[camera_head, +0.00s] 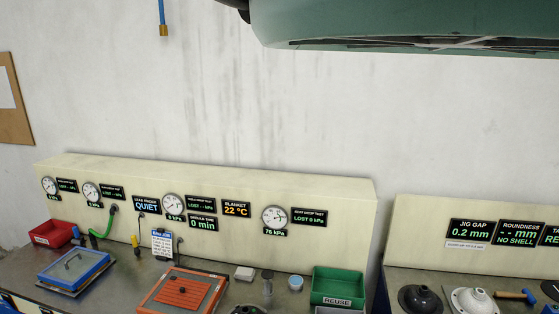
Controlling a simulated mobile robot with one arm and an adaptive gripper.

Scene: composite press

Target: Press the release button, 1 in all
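I cannot make out a release button in this head view. A long cream gauge panel (140,172) stands along the back of the bench, with several round dials and black displays. The rightmost dial (274,219) has a display reading 76 kPa below it. A second cream panel (420,222) at the right has displays reading JIG GAP 0.2 mm and ROUNDNESS, NO SHELL. My gripper is not in view.
On the left bench are a red bin (53,234), a blue-framed tray (74,268), an orange-framed tray (181,291) and a green REUSE bin (338,286). A black dome (420,299) and a white dome (473,301) sit at right. A large green body (400,24) fills the top right.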

